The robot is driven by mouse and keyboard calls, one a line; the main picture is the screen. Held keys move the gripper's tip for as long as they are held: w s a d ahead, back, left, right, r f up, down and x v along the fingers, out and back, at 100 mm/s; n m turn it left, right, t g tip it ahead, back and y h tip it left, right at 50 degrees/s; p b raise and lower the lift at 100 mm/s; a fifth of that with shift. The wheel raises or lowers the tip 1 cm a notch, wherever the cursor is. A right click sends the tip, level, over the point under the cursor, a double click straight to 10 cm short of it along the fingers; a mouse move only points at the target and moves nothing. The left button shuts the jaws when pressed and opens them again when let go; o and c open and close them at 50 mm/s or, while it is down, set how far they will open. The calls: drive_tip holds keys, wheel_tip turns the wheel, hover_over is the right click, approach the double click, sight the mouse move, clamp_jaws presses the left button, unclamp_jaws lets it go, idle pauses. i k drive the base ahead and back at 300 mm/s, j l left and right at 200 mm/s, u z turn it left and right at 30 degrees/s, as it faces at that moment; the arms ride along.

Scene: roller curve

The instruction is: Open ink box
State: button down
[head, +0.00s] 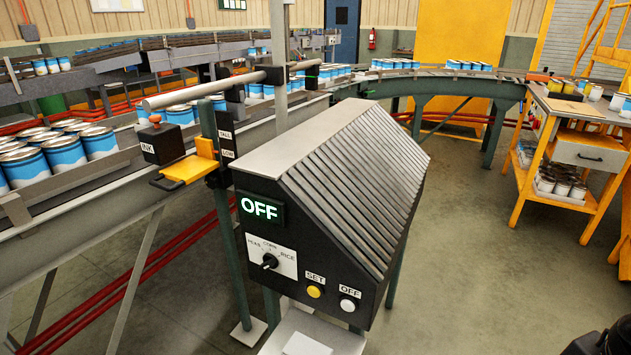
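The ink box (161,144) is a small black box with a white label reading INK on its front. It stands at the left of the head view, beside the conveyor rail. An orange-brown knob (155,119) sits on its top, and the top looks closed. A yellow bracket (190,168) is just to the right of the box. My gripper's fingers are not in view. A dark shape, cut off at the bottom right corner, may be part of my arm; it is far from the box.
A black control cabinet (262,240) with a ribbed slanted cover stands right of the box; its display reads OFF. Blue-and-white cans (97,143) crowd the conveyor behind and left. A yellow-legged worktable (575,105) is at right. Floor between cabinet and worktable is clear.

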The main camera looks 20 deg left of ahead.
sight(162, 143)
drive_tip(key=u, duration=1.7)
drive_tip(key=i+j, duration=0.1)
drive_tip(key=i, duration=0.05)
